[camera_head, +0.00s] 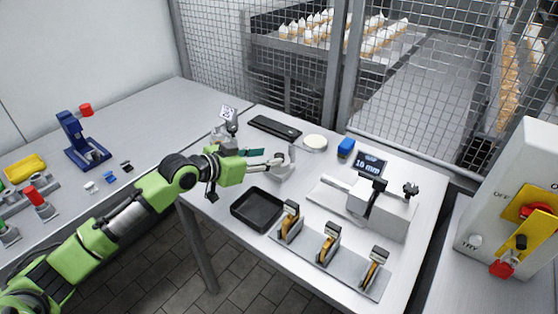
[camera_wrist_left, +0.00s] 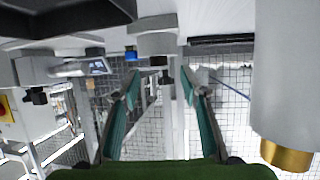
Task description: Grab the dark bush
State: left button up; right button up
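My left gripper (camera_head: 268,160) is over the near table, close beside a light grey fixture (camera_head: 284,170). In the left wrist view its two teal fingers (camera_wrist_left: 160,86) are spread apart with nothing held between them. The fixture (camera_wrist_left: 155,42) is ahead of the fingers there, and a small dark piece (camera_wrist_left: 158,61) shows on it, between the fingertips in the picture. It may be the dark bush; it is too small to be sure. Another small black piece (camera_head: 126,166) lies on the left bench. My right gripper is in neither view.
A black tray (camera_head: 257,209) and a plate with clamps (camera_head: 329,254) are in front. A grey stand (camera_head: 222,133) is close behind my gripper; a grey cylinder with a brass end (camera_wrist_left: 285,95) is close in the wrist view.

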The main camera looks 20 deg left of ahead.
aim_at(280, 155)
pick_arm(q)
jog(key=x, duration=0.3)
jog(key=shift+w+d+f, duration=0.1)
jog(key=shift+w+d, duration=0.1)
jog(key=shift+d, duration=0.05)
grip_shut()
